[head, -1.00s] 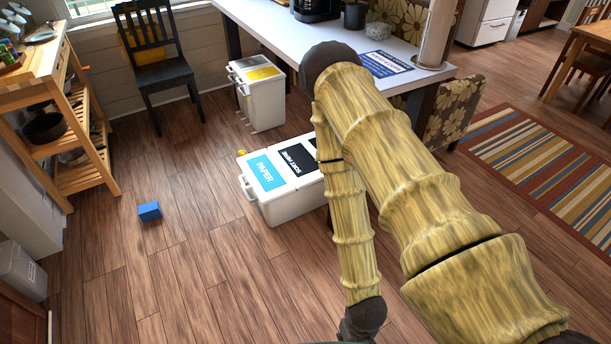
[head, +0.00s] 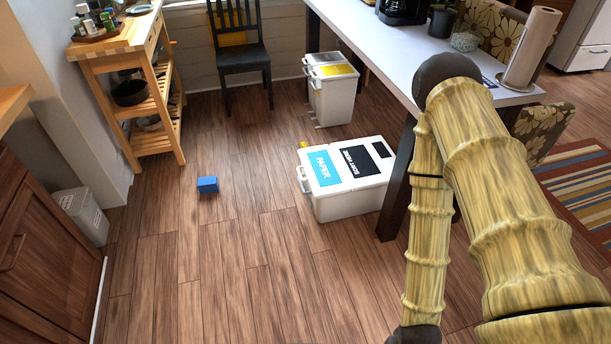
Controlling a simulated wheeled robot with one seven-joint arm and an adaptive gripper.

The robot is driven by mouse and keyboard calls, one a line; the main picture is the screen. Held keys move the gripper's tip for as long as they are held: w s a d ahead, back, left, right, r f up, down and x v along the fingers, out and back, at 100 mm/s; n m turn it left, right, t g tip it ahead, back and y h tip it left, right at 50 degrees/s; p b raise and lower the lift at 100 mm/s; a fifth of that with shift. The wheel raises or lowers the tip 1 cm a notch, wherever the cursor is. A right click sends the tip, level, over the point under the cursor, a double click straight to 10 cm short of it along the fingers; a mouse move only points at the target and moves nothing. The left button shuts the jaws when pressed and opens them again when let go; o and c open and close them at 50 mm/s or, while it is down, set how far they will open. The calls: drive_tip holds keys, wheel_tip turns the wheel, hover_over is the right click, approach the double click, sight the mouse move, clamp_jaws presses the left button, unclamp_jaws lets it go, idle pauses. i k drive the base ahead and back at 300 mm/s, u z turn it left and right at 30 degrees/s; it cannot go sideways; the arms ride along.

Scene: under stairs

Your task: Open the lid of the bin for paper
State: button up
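The bin for paper (head: 310,189) is the left part of a low white bin on the floor, right of the middle. Its lid (head: 326,168) is shut and carries a blue PAPER label. A handle (head: 303,180) sticks out at its left end. To its right, the same white bin has a section with a black "SORT HERE" label (head: 355,161). My bamboo-textured arm fills the right side of the head view, apart from the bin. My gripper is out of view below the frame.
A small blue block (head: 207,185) lies on open floor left of the bin. A yellow object (head: 303,144) sits behind it. Another white bin (head: 335,95), a black chair (head: 243,58) and a wooden cart (head: 140,90) stand behind. A white table (head: 375,42) overhangs at right.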

sight(326, 178)
drive_tip(key=u, duration=0.5)
drive_tip(key=i, duration=1.1)
drive_tip(key=z, duration=0.05)
